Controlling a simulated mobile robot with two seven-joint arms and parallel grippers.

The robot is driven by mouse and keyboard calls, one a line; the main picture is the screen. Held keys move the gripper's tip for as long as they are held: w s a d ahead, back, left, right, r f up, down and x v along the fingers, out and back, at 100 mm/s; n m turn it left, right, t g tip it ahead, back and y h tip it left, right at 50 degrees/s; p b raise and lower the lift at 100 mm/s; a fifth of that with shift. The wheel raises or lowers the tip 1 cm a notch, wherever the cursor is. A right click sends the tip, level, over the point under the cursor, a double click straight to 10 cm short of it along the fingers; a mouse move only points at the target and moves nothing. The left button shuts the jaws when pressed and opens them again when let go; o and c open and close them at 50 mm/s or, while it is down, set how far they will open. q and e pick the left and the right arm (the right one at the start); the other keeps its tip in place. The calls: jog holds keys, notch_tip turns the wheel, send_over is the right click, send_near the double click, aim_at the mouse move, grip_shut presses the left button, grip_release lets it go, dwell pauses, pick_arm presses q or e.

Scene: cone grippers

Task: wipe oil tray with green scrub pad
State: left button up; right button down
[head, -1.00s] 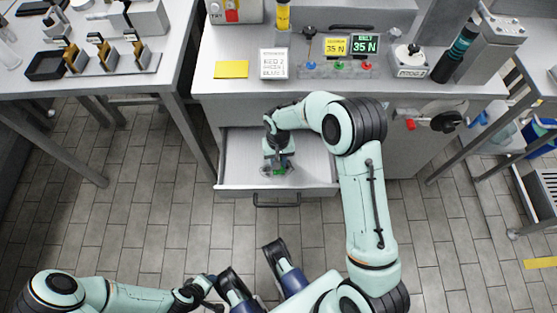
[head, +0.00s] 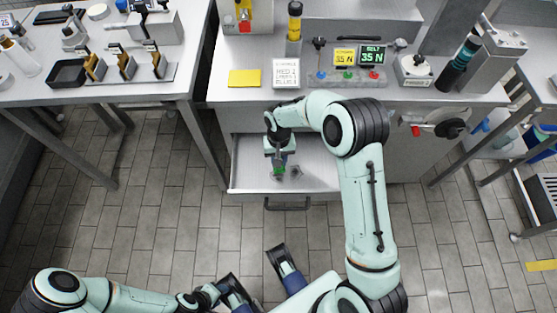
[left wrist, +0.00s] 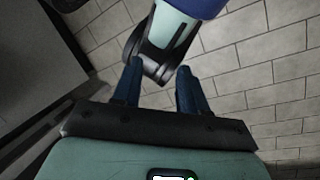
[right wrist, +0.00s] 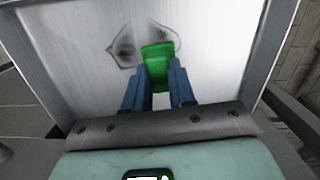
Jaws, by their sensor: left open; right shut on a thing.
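The oil tray (head: 240,182) is an open, shallow metal drawer under the middle bench. My right gripper (right wrist: 158,74) is shut on the green scrub pad (right wrist: 157,58) inside the tray. The pad also shows in the head view (head: 279,170), low over the tray floor near its front. I cannot tell whether it touches the floor. Dark, outlined smudges (right wrist: 125,48) lie on the tray floor beside and beyond the pad; the pad hides part of them. My left gripper (left wrist: 158,72) is open and empty, low over the floor tiles, near my own base.
Another bench stands left.

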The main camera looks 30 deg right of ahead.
jog(key=shift+r+p, duration=0.45)
jog(key=shift+r, duration=0.35)
jog(key=shift+r+p, duration=0.6)
jog(key=shift+r, duration=0.3)
pick_arm(q)
jog(key=shift+s+r+g, duration=0.4)
jog(key=shift+s+r, duration=0.5)
jog(key=shift+r, duration=0.3)
jog(key=shift+f, duration=0.1)
pick_arm(e)
jog(key=shift+f, duration=0.1)
